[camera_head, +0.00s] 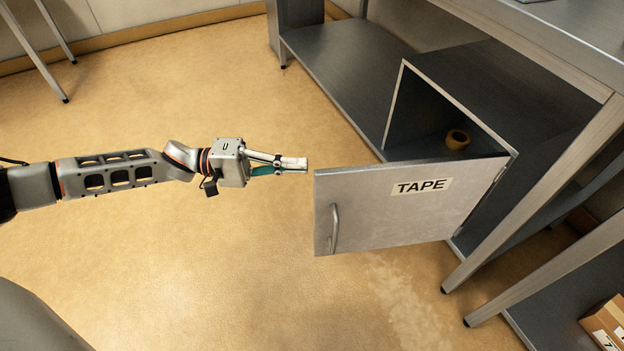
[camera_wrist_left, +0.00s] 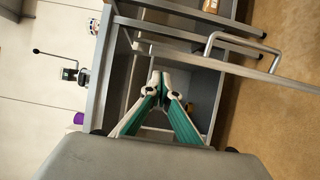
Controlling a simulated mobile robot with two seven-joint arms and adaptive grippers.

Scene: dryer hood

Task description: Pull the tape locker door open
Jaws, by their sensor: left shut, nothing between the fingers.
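The tape locker door (camera_head: 400,212) is a grey metal panel with a TAPE label (camera_head: 421,187) and a bar handle (camera_head: 334,229) near its free edge. It stands swung out from the locker (camera_head: 478,105), so the inside shows. A roll of tape (camera_head: 457,140) sits inside. My left gripper (camera_head: 305,164) is shut and empty, just left of the door's free upper corner. In the left wrist view, my left fingertips (camera_wrist_left: 160,78) meet together, and the door handle (camera_wrist_left: 236,45) appears to the right of them. My right gripper is not in view.
A metal workbench (camera_head: 345,75) with a lower shelf stands around the locker. Its legs (camera_head: 550,274) stand to the right of the door. A cardboard box (camera_head: 606,326) is at the lower right. The tan floor (camera_head: 220,270) left of the door is clear.

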